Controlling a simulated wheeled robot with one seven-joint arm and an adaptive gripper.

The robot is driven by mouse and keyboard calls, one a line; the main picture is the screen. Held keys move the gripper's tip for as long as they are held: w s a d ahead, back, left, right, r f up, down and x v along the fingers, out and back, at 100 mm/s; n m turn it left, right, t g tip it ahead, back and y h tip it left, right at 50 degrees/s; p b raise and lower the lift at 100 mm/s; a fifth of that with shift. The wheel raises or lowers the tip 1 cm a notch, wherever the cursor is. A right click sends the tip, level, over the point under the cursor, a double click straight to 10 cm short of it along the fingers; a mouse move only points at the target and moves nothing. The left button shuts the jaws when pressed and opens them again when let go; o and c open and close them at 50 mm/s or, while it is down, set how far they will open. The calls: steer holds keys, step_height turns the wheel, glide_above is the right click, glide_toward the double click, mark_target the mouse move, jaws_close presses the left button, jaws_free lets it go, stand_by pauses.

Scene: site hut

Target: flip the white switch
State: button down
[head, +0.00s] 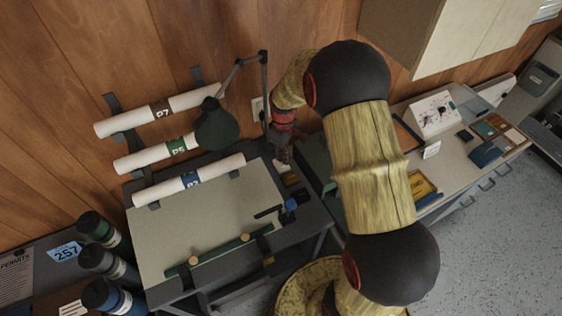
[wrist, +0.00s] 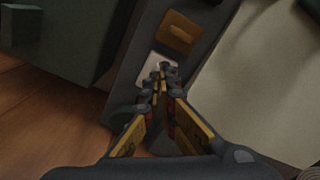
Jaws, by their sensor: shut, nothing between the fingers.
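The white switch shows in the wrist view as a pale plate (wrist: 148,74) on a dark strip beside the drawing board. My gripper (wrist: 159,76) is shut and empty, with its fingertips over the plate and hiding its right part. I cannot tell whether the tips touch it or which way the switch is set. In the head view my gripper (head: 284,158) points down at the board's upper right edge, and only a small pale bit of the switch (head: 283,167) shows below it.
An ochre plate (wrist: 178,33) sits next to the white one on the same strip. The drawing board (head: 205,222) lies to the left in the head view. A lamp (head: 216,128) stands close to my gripper. A dark green box (wrist: 75,35) rises beside the strip.

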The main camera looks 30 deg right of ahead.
steer(key=shift+f+b, duration=0.65)
steer(key=shift+f, duration=0.55)
stand_by(0.5)
steer(key=shift+r, duration=0.1)
steer(key=shift+r+p, duration=2.35)
steer(key=shift+r, duration=1.1)
steer(key=shift+m, duration=0.3)
